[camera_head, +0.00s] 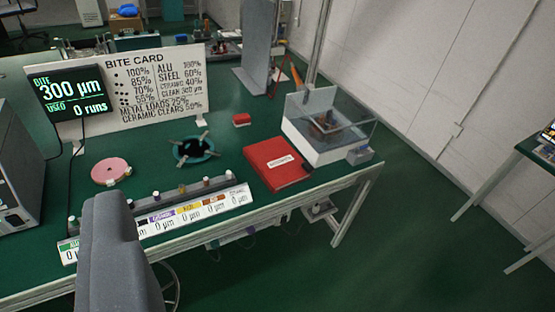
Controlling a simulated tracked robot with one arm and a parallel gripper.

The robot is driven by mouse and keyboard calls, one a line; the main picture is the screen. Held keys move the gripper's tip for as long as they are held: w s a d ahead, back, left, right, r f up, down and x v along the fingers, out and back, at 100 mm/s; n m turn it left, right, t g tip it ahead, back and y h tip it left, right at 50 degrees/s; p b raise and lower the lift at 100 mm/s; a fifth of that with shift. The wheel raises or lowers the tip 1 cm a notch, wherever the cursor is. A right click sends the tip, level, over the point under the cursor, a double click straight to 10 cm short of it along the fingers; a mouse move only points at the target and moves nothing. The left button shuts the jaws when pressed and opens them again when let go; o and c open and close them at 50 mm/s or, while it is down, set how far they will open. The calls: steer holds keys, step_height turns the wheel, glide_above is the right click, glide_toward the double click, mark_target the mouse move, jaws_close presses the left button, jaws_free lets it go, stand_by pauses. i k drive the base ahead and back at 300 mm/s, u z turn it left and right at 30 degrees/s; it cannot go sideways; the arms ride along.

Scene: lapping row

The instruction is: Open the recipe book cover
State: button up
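The recipe book is a red book (275,164) with a white label on its cover. It lies flat and closed on the green tabletop, near the front edge right of centre. My gripper (108,205) shows as a grey shape at the lower left, in front of the table and well to the left of the book. Only one grey part of it shows, so I cannot tell whether it is open or shut. Nothing covers the book.
A clear-lidded white box (318,148) stands close right of the book. A labelled strip (205,211) runs along the front edge. A pink disc (111,171), a teal ring (195,150) and a small red block (241,120) lie behind. A BITE CARD board (165,70) stands at the back.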

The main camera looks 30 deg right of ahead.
mark_target(280, 162)
steer(key=u, duration=1.85)
steer(key=k, duration=1.05)
steer(key=z, duration=1.95)
steer(key=i, duration=1)
steer(key=u, duration=0.05)
